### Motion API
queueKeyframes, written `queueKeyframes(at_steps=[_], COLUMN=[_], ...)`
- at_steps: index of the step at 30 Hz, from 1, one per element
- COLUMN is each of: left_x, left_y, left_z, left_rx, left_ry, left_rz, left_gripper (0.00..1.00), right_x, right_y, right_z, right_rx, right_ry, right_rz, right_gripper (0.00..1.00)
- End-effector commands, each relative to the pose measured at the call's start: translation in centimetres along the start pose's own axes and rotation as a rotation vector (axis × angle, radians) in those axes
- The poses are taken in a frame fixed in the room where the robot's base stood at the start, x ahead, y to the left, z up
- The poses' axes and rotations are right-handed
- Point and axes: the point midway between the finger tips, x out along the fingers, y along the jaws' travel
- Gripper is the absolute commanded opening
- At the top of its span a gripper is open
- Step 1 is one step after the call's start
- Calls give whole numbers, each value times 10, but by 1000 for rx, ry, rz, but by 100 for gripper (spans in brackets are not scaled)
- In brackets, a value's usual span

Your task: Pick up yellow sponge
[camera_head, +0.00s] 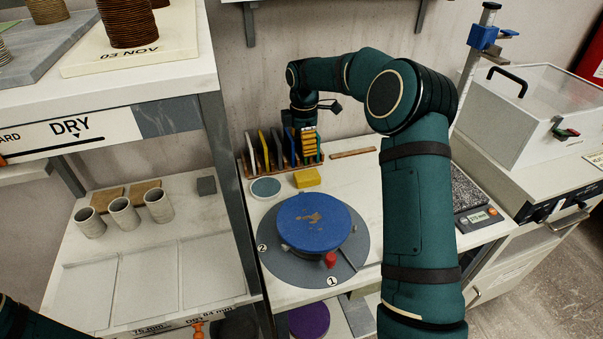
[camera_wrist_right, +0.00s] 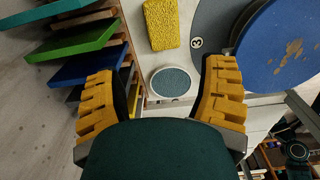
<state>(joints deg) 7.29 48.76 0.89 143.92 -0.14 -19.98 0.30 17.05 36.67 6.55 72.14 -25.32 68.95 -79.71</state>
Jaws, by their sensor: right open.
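The yellow sponge (camera_head: 307,178) is a small block lying on the white bench top, in front of the rack and behind the blue wheel. In the right wrist view the sponge (camera_wrist_right: 161,24) shows whole at the top, beyond the fingertips and apart from them. My right gripper (camera_head: 309,150) is above and behind the sponge, close to the rack. Its yellow-padded fingers (camera_wrist_right: 163,72) are spread apart with nothing held between them. My left gripper is out of view; only a bit of my left arm shows at the lower left corner.
A wooden rack of coloured boards (camera_head: 266,150) stands beside my right gripper. A small round grey-blue dish (camera_head: 265,188) lies left of the sponge. The blue wheel (camera_head: 312,221) is in front. A wooden strip (camera_head: 352,154) lies to the right, with bare bench around it.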

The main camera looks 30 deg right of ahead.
Motion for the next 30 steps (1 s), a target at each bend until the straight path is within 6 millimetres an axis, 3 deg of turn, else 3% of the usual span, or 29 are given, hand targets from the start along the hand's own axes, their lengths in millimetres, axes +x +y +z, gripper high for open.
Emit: queueKeyframes(at_steps=[9,20,30], left_x=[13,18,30], left_y=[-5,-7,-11], left_z=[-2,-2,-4], left_rx=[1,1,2], left_ry=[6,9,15], left_rz=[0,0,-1], left_gripper=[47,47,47], right_x=[61,84,128], right_y=[-1,-1,-4], right_z=[1,3,8], right_rx=[1,1,0], right_ry=[0,0,1], right_rz=[-5,-1,-2], right_gripper=[71,71,71])
